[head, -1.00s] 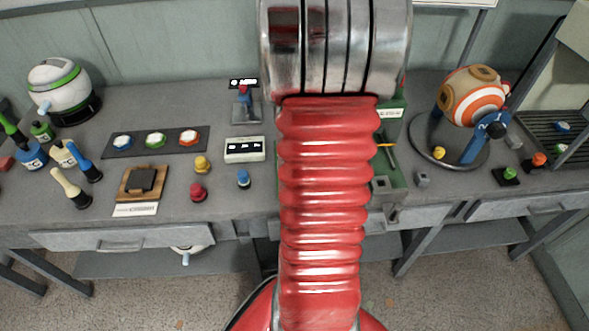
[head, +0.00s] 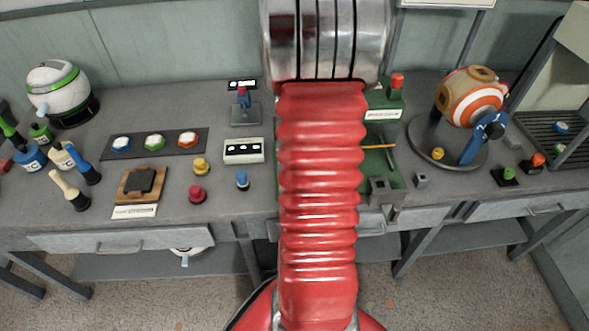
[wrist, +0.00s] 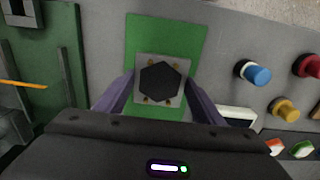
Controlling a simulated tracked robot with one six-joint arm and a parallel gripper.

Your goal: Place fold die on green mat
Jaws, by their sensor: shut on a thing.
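The fold die (wrist: 160,80) is a pale grey square block with a black hexagon on top and small brass-coloured spots at its corners. My gripper (wrist: 160,90) is shut on it, with a purple finger at its left and right sides in the wrist view. The green mat (wrist: 165,30) is a flat rectangle on the grey bench, beneath and behind the die. The die lies within the mat's width; I cannot tell whether it touches the mat. In the head view my red arm hides the mat, the die and the gripper.
A green press base (head: 385,155) with an orange rod stands right of my arm. Blue (head: 242,181), yellow (head: 201,166) and red (head: 197,194) knobs stand to its left. A small grey block (head: 421,181) lies right of the press.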

